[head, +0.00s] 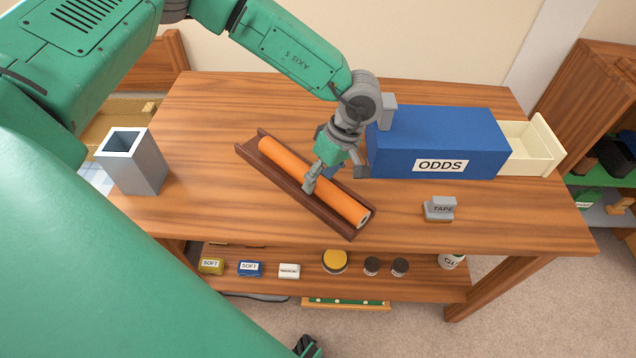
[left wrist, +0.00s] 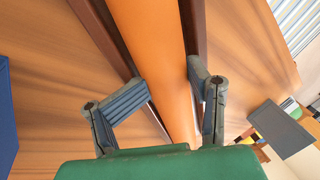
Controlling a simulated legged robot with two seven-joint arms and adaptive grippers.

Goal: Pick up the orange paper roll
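The orange paper roll (head: 284,162) lies slantwise in a dark brown wooden cradle (head: 350,233) on the table. My left gripper (head: 322,184) is down over the middle of the roll, pointing downward. In the left wrist view the orange roll (left wrist: 150,40) runs between the two spread fingers of my left gripper (left wrist: 168,82), one on each side. The fingers look open around it, close to its sides; I cannot tell whether they touch it. The roll still rests in the cradle. My right gripper is not seen.
A blue ODDS box (head: 385,155) with an open cream drawer (head: 530,145) stands right of my gripper. A grey TAPE block (head: 440,208) lies in front of it. A grey square tube (head: 135,170) stands at left. Several small items sit on the lower shelf (head: 440,290).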

